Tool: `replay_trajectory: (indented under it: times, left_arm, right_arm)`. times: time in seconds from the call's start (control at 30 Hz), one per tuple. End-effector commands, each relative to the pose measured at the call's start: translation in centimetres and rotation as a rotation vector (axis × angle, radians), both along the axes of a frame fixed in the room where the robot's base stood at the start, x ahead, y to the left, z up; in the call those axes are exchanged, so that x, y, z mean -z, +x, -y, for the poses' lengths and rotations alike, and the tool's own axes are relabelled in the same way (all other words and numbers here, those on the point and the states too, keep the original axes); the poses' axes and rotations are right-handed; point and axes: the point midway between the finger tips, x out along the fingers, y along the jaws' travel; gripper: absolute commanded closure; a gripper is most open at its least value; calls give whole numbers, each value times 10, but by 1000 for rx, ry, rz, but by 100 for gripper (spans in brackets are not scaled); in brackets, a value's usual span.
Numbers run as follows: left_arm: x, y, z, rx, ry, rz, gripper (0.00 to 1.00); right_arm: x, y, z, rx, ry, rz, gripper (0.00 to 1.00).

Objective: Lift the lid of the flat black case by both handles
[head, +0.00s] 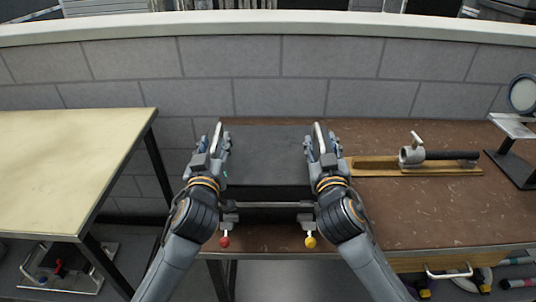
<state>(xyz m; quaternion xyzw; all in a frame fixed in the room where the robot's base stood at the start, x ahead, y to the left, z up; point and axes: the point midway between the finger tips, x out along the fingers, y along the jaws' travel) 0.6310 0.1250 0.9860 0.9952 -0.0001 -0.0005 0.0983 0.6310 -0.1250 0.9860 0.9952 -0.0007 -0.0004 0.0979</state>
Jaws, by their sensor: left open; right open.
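The flat black case (266,155) lies on the brown workbench in the middle of the head view, its lid down. A bar (268,205) runs along its front, with a red knob (225,241) at the left and a yellow knob (310,241) at the right. My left gripper (215,138) is open over the case's left edge. My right gripper (322,138) is open over its right edge. My grippers and wrists cover both sides of the case, so I cannot make out the handles or any contact.
The brown workbench (430,212) carries a wooden base (375,167) with a grey clamp and dark rod to the right. A magnifier stand (513,150) is at the far right. A cream table (60,160) stands left, across a gap. A grey block wall (330,70) closes the back.

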Motion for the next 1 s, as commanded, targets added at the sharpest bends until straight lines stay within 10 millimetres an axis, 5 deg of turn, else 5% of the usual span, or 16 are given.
replay_trajectory:
  times: [0.23, 0.43, 1.0]
  left_arm:
    - [0, 0, 0, 0, 0, 0, 61]
    - [0, 0, 0, 0, 1, 0, 100]
    - [-5, 1, -2, -5, 0, 2, 100]
  right_arm:
    - [0, 0, 0, -1, 0, 0, 61]
    - [0, 0, 0, 0, 0, 0, 100]
    - [-5, -1, -2, -5, 0, 3, 100]
